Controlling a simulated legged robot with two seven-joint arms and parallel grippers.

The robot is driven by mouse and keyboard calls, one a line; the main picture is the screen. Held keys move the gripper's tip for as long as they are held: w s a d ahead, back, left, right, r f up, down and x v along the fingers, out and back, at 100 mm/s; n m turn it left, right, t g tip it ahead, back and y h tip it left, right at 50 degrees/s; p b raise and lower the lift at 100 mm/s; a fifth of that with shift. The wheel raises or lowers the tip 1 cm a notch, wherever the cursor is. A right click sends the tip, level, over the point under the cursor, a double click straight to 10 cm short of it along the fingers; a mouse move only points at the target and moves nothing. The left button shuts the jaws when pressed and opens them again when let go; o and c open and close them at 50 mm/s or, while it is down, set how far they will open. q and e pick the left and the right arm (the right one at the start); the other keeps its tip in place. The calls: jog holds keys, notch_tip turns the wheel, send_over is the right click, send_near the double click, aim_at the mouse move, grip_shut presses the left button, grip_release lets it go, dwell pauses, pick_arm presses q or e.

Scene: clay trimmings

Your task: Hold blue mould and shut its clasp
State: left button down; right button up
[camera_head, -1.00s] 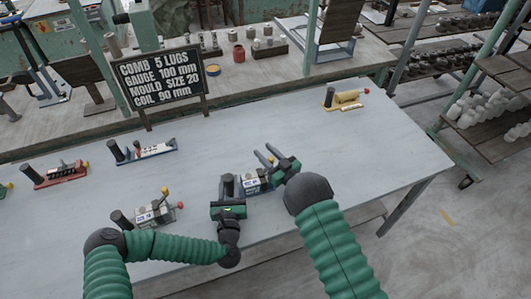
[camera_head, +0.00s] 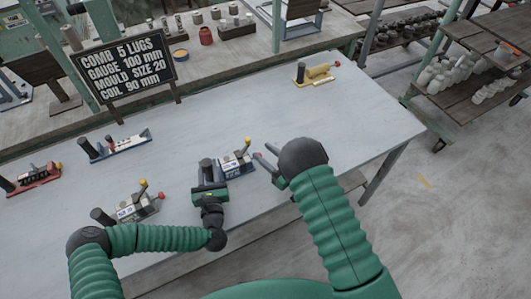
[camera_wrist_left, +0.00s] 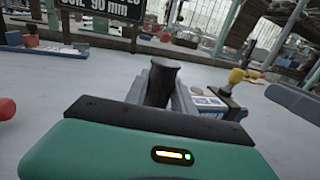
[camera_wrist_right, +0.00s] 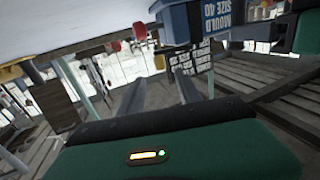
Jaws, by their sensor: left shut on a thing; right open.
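The blue mould (camera_head: 236,168) stands on the table with a white and blue label on its side. My left gripper (camera_head: 207,170) is shut on its black upright handle, which also shows in the left wrist view (camera_wrist_left: 162,80). A yellow-knobbed clasp lever (camera_head: 248,143) sticks up at the mould's right end; its knob shows in the left wrist view (camera_wrist_left: 236,75). My right gripper (camera_head: 265,155) is open and empty, just right of the mould. In the right wrist view the mould's blue body (camera_wrist_right: 178,22) and a red knob (camera_wrist_right: 140,32) are beyond the fingers.
A grey mould (camera_head: 135,208) stands to the left, near my left forearm. Another blue-based tool (camera_head: 120,146), a red one (camera_head: 35,178) and a yellow one (camera_head: 315,73) stand apart. A black sign (camera_head: 123,65) stands at the back.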

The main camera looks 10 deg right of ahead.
pick_arm(q)
jog(key=c, duration=1)
grip_release()
